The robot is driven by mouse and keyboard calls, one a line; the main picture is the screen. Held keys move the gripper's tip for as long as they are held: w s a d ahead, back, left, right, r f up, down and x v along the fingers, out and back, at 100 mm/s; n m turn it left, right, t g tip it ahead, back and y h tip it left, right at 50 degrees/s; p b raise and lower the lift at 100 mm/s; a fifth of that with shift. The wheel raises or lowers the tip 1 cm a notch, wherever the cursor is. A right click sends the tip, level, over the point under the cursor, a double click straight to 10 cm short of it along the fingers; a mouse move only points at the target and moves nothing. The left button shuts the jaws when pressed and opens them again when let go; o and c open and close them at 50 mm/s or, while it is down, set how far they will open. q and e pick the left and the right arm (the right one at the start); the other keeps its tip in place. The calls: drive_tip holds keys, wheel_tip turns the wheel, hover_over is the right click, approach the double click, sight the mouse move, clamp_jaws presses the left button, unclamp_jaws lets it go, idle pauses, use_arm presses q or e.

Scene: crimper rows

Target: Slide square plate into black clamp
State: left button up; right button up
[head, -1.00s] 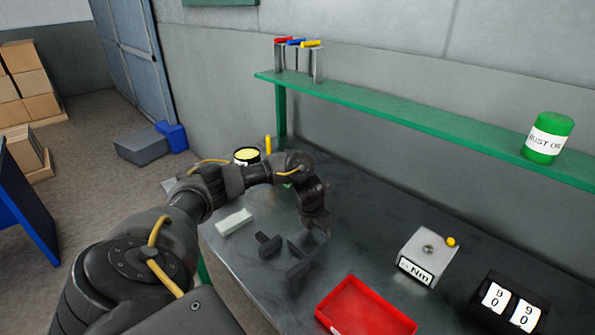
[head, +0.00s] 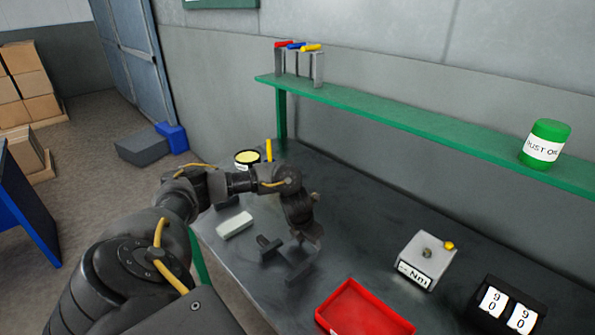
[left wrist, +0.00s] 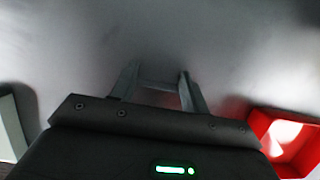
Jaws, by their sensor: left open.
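My left gripper (head: 308,240) hangs low over the middle of the bench, tilted downward. In the left wrist view its two fingers (left wrist: 158,84) are spread apart, with a grey bar-like shape showing between them; I cannot tell whether they touch it. I cannot tell for sure which is the black clamp. No clearly square plate can be made out. My right gripper is not in view.
A red tray (head: 366,310) sits in front, also at the right of the left wrist view (left wrist: 262,125). A pale block (head: 235,224) lies at left. A grey Nm box (head: 428,258) and a black counter (head: 508,306) stand at right. A green shelf (head: 420,122) runs behind.

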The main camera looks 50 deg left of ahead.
sight(298, 249)
use_arm(q)
drive_tip(key=shift+s+f+p, duration=0.1)
drive_tip(key=shift+s+p, duration=0.4)
drive_tip(key=shift+s, duration=2.15)
drive_tip(key=shift+d, duration=0.1)
drive_tip(key=shift+w+r+p, duration=0.25)
drive_tip(key=shift+r+p, duration=0.7)
drive_tip(key=shift+r, duration=0.25)
drive_tip(key=shift+w+r+p, duration=0.2)
drive_tip(key=shift+r+p, duration=0.8)
drive_tip(key=shift+r, duration=0.25)
drive_tip(key=shift+w+r+p, duration=0.25)
drive_tip(key=shift+r+p, duration=0.7)
drive_tip(key=shift+r, duration=0.25)
drive_tip(key=shift+f, duration=0.1)
